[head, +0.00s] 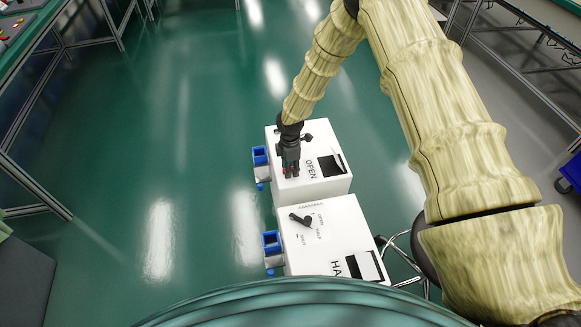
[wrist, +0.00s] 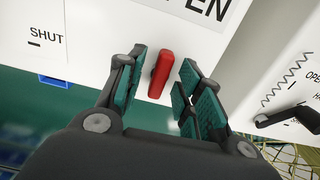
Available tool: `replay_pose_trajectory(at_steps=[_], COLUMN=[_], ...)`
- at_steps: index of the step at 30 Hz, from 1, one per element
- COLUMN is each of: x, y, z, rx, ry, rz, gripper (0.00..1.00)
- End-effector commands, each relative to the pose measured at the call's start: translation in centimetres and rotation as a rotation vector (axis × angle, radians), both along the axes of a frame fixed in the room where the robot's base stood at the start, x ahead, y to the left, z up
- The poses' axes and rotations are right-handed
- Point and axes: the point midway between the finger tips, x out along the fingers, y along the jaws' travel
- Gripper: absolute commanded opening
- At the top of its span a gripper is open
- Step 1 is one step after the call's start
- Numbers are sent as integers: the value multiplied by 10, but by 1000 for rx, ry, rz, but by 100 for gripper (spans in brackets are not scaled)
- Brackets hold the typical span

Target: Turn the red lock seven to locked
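The red lock handle (wrist: 160,74) is a short red bar on a white panel, between the words SHUT and OPEN, of which only the end shows. My gripper (wrist: 163,65) is open, with one teal-padded finger on each side of the red handle and a visible gap to both. In the head view my gripper (head: 290,172) hangs over the far white cabinet (head: 312,186), marked OPEN. It hides most of the handle there. No number seven can be read.
A nearer white cabinet (head: 345,222) with a black lever (head: 300,219) and a dark display stands close by; the lever also shows in the wrist view (wrist: 288,117). Blue brackets (head: 260,156) stick out at the cabinets' left sides. Open green floor lies to the left.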

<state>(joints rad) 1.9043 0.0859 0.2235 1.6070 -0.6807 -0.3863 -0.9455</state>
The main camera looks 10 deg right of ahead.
Motion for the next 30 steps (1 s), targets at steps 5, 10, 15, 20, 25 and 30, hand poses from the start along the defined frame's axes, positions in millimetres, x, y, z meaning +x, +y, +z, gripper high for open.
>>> replay_pose_trajectory(at_steps=[5,10,15,20,25,30], x=[1,1,1,1,0,0], y=[0,0,0,0,-1,-1], z=[18,46,75,98,113,118], rx=[1,0,0,1,0,0], ry=[-2,-2,-2,-2,0,0], rz=[-1,0,0,-1,0,0], gripper=[36,36,36,36,36,36])
